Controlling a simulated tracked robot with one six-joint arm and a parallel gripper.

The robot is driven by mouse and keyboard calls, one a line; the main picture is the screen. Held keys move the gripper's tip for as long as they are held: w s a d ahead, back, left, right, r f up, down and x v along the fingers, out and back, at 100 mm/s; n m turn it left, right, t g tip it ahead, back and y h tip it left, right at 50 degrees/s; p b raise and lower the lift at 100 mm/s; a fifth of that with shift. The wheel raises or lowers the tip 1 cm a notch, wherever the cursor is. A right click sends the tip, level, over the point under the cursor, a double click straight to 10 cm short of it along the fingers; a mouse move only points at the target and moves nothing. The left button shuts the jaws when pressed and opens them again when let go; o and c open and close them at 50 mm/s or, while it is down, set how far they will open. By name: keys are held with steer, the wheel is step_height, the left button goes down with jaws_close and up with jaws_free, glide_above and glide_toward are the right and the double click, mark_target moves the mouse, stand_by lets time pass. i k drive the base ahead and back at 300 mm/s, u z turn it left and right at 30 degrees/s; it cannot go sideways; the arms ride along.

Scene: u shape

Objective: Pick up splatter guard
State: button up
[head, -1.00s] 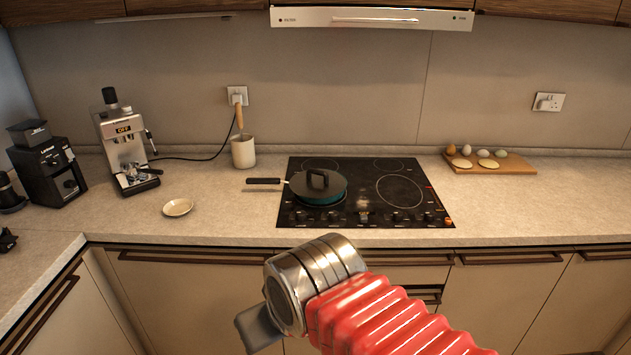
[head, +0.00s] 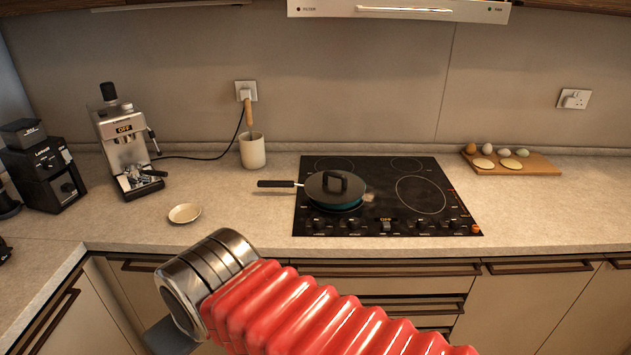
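A dark round cover with an arched black handle (head: 338,184), which looks like the splatter guard, sits on a teal pan (head: 345,208) on the black cooktop. The pan's handle points left. My gripper (head: 170,337) shows only as a grey piece at the end of my red, ribbed arm, low in the picture and in front of the counter. It is apart from the cover, below and to the left of it. Its fingertips are mostly hidden, so I cannot see whether it is open.
A cream crock with a wooden-handled utensil (head: 253,151) stands left of the cooktop (head: 425,222). A small dish (head: 185,213), a coffee machine (head: 124,150) and a grinder (head: 45,172) are farther left. A wooden board (head: 542,168) with eggs is at right. The range hood (head: 400,10) hangs above.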

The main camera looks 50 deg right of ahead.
mark_target(329, 187)
steer(key=z, duration=0.15)
steer(key=i, duration=0.9)
steer(key=z, duration=0.55)
